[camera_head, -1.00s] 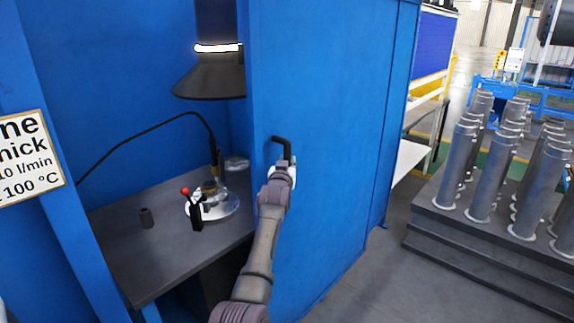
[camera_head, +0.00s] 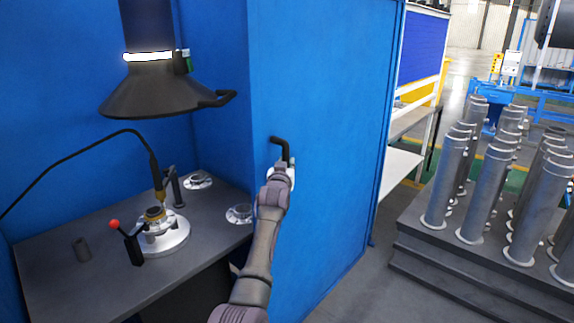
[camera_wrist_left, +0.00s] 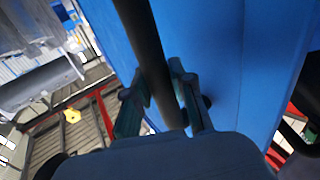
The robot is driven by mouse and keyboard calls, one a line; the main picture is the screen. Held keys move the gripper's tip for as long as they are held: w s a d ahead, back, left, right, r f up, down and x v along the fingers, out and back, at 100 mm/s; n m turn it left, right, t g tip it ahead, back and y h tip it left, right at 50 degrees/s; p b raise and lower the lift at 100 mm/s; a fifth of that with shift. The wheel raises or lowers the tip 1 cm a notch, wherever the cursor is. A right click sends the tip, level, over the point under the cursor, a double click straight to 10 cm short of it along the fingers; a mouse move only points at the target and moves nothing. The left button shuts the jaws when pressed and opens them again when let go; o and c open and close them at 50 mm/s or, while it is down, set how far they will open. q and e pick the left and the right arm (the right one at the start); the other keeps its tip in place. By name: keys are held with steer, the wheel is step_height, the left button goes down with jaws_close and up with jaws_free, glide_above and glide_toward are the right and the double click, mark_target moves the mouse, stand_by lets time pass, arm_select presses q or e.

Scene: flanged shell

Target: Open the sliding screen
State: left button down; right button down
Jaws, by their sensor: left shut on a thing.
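The blue sliding screen (camera_head: 325,120) stands upright to the right of an open booth in the head view. A black bar handle (camera_head: 280,143) sticks out from it near its left edge. My left gripper (camera_head: 282,168) is at the handle. In the left wrist view my left gripper (camera_wrist_left: 157,105) has its two fingers on either side of the black handle (camera_wrist_left: 150,60), shut on it. The blue screen (camera_wrist_left: 215,60) fills the middle right behind it. My right gripper is not in view.
Inside the booth, a dark table (camera_head: 95,255) carries a round fixture (camera_head: 165,238) with a red-knobbed lever and small flanged parts (camera_head: 240,213). A black hood (camera_head: 160,90) hangs above. Right of the screen, a grey platform (camera_head: 470,265) holds several metal tubes (camera_head: 490,185).

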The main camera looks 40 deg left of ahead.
arm_select(q)
steer(key=c, duration=1)
jaws_free()
steer(key=shift+w+a+f, duration=0.1)
steer(key=shift+a+f, duration=0.05)
steer(key=shift+f, duration=0.05)
steer(key=v, duration=1.2)
steer(key=shift+r, duration=0.1)
